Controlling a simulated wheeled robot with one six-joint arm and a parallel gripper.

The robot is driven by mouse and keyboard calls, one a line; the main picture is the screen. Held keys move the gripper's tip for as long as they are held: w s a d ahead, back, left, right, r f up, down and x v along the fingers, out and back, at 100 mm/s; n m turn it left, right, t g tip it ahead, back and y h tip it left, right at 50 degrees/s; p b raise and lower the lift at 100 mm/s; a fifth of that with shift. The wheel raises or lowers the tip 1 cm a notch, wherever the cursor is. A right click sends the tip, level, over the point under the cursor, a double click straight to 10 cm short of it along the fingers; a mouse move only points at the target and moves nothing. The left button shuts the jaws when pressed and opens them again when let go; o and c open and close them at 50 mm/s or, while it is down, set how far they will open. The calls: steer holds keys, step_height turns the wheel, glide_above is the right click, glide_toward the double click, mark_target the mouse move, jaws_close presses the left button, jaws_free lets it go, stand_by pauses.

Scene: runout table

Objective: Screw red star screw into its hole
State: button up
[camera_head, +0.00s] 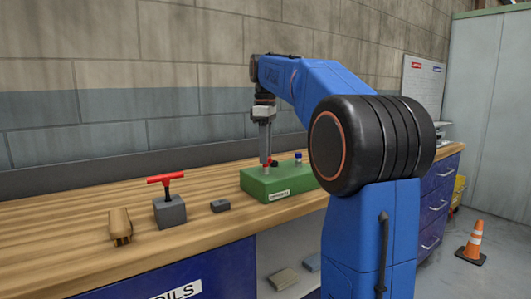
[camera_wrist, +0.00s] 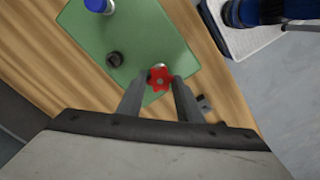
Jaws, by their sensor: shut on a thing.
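The red star screw (camera_wrist: 160,78) is between my two fingertips in the wrist view, over the near edge of the green block. My gripper (camera_head: 267,158) is shut on it and points straight down at the block in the head view. The green block (camera_head: 256,187) with a white label lies on the workbench; its top also shows in the wrist view (camera_wrist: 156,35). A dark round socket (camera_wrist: 115,59) is on the block, beside the screw. Whether the screw's lower end sits in a hole is hidden.
A blue-capped piece (camera_head: 298,157) stands on the block. To the left on the wooden bench (camera_head: 85,216) are a red T-handle tool in a grey block (camera_head: 169,211), a small dark block (camera_head: 220,205) and a wooden piece (camera_head: 120,226). The wall is close behind.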

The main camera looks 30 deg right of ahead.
steer(key=shift+m, duration=0.8)
steer(key=m, duration=0.3)
steer(key=shift+m, duration=0.8)
steer(key=m, duration=0.4)
steer(key=o, duration=1.2)
